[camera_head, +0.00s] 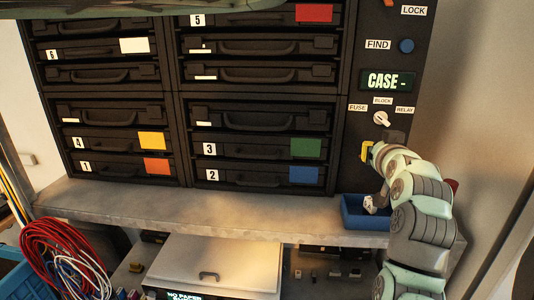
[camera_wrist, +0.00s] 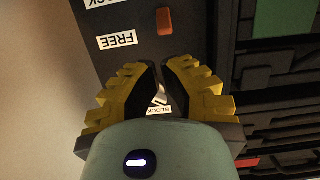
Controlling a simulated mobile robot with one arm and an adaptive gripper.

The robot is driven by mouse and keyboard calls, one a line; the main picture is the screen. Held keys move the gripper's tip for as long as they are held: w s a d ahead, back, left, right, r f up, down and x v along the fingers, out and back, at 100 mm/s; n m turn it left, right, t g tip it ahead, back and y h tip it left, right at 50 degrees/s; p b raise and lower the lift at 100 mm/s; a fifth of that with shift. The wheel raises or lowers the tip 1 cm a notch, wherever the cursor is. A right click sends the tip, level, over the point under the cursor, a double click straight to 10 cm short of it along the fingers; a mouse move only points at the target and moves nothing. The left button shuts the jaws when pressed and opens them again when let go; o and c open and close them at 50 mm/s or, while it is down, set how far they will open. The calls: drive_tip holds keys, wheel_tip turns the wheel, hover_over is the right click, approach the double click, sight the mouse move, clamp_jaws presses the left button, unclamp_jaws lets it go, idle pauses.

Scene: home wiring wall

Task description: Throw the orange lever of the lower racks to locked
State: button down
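The orange lever (camera_wrist: 164,21) shows at the top of the wrist view, on the dark panel beside the upside-down FREE label (camera_wrist: 117,40). A partly cut-off label (camera_wrist: 105,2) lies above FREE in that picture. The lever stands apart, just beyond the tips in the picture. In the head view my gripper (camera_head: 368,152) is at the panel's lower part, below the selector knob (camera_head: 381,118). The lever is hidden there behind my gripper and arm.
Racks with black drawers (camera_head: 265,118) stand left of the panel. A blue bin (camera_head: 364,213) sits on the grey shelf (camera_head: 190,212), close to my arm. A green CASE display (camera_head: 387,81) and a blue button (camera_head: 406,46) are higher up. Red cables (camera_head: 60,255) hang lower left.

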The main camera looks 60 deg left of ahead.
drive_tip(key=p+x, duration=0.3)
drive_tip(key=x, duration=0.2)
idle(0.3)
drive_tip(key=shift+f, duration=0.1)
drive_tip(key=shift+f+b, duration=0.2)
drive_tip(key=shift+b, duration=0.3)
drive_tip(key=t+y+b, duration=0.1)
drive_tip(key=b, duration=0.5)
drive_tip(key=d+f+t+y+b, duration=0.1)
drive_tip(key=b, duration=0.6)
drive_tip(key=shift+s+d+f, duration=0.15)
drive_tip(key=shift+s+f, duration=0.1)
drive_tip(key=shift+s, duration=0.15)
drive_tip(key=shift+r, duration=0.2)
